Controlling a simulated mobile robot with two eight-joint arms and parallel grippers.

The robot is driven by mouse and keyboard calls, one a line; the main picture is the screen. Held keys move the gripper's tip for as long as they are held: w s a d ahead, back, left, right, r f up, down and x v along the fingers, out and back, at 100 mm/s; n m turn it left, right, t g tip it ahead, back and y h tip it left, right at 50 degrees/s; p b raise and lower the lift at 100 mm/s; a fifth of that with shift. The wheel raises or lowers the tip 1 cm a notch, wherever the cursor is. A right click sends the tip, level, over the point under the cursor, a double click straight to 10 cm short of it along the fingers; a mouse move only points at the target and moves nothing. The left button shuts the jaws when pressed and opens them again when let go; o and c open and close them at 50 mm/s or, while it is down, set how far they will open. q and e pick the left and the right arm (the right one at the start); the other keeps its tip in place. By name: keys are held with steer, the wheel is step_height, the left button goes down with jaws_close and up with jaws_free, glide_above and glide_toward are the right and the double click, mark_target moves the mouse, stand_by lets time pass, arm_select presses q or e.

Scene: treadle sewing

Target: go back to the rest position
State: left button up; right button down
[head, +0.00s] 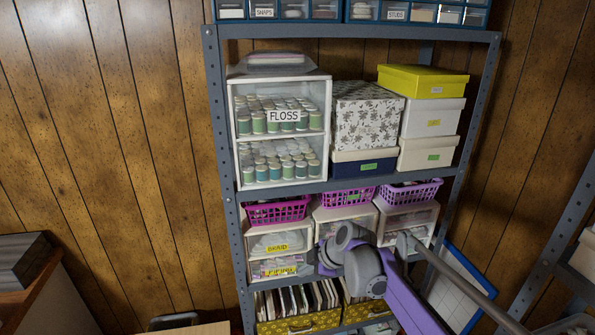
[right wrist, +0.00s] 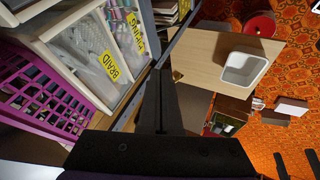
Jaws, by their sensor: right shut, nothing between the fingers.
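My right arm (head: 399,294) reaches in from the lower right of the head view, in front of the lower shelves. The head view does not clearly show its fingers. In the right wrist view the right gripper (right wrist: 161,75) is dark, its fingers together and empty. Behind and beside the fingers are labelled drawers, one marked BRAID (right wrist: 111,66). I cannot tell whether the gripper touches the shelf unit. My left gripper is in neither view.
A grey metal shelf unit (head: 229,215) holds a FLOSS cabinet (head: 329,93), boxes and baskets, including a magenta one (head: 277,211). In the right wrist view, a wooden top (right wrist: 205,53) carries a white bin (right wrist: 244,69). Orange patterned carpet (right wrist: 290,70) lies beyond, with boxes on it.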

steer(key=s+d+f+m+h, duration=0.1)
steer(key=s+d+m, duration=0.4)
steer(key=s, duration=0.6)
steer(key=s+d+f+m+h+p, duration=0.1)
steer(key=s+d+m, duration=0.4)
steer(key=s, duration=0.6)
steer(key=s+d+f+m+h, duration=0.2)
steer(key=s+d+m, duration=0.3)
steer(key=s+m, duration=0.3)
steer(key=s+h, duration=0.1)
steer(key=s, duration=0.3)
steer(key=shift+d+f+m+t+h+p, duration=0.25)
steer(key=shift+d+m+t+h+p, duration=0.05)
steer(key=shift+d+m+t+p, duration=0.1)
steer(key=shift+s, duration=0.1)
